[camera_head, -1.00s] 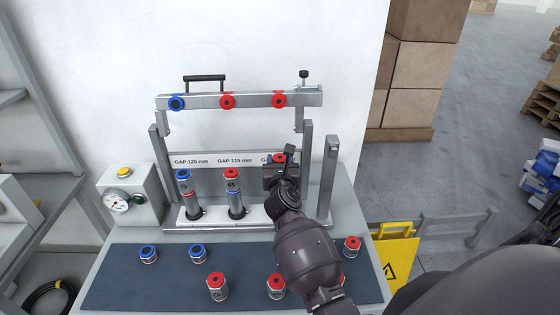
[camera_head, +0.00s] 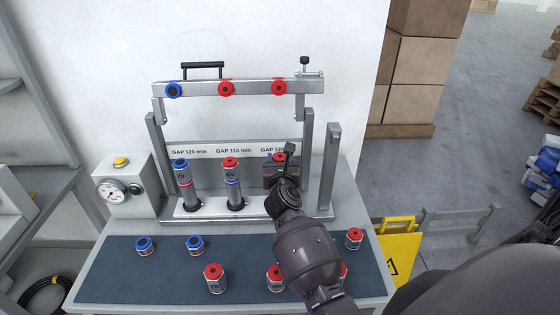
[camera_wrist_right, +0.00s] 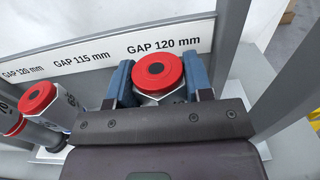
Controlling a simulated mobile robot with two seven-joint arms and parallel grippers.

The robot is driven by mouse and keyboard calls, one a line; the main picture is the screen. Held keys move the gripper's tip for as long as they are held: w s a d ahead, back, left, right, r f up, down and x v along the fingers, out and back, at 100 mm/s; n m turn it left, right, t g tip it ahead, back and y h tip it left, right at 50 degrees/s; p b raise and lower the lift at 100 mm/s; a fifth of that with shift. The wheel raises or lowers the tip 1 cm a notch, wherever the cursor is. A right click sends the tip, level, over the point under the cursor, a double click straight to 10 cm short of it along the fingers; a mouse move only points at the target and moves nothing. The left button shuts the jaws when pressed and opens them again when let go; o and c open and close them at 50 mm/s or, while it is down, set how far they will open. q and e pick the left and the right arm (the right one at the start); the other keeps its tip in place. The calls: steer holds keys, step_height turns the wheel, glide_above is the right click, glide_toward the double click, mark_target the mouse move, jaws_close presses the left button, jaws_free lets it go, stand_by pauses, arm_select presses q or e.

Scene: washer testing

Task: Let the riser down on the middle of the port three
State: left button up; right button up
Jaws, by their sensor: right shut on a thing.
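My right gripper (camera_head: 281,171) is shut on a riser with a red top (camera_head: 280,156). In the wrist view the blue fingers (camera_wrist_right: 158,82) stand either side of its silver body, below the red cap (camera_wrist_right: 158,70). The riser looks upright, in front of the third, rightmost label, GAP 120 mm (camera_wrist_right: 163,43). Port three is hidden behind my gripper and arm, so I cannot tell whether the riser touches it. Ports one and two hold a blue-topped stack (camera_head: 183,178) and a red-topped stack (camera_head: 232,178). My left gripper is not in view.
A crossbar (camera_head: 250,89) with blue and red caps spans above the ports. Grey posts (camera_head: 331,170) stand right of the gripper. A gauge box (camera_head: 127,186) is at left. Several loose risers, such as a red-topped one (camera_head: 214,279), stand on the dark mat (camera_head: 120,275).

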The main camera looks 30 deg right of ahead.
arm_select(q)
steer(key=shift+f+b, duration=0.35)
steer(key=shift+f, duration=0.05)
arm_select(e)
steer(key=shift+f, duration=0.5)
steer(key=o, duration=1.2)
steer(key=shift+c, duration=0.2)
steer(key=shift+a+f, duration=0.15)
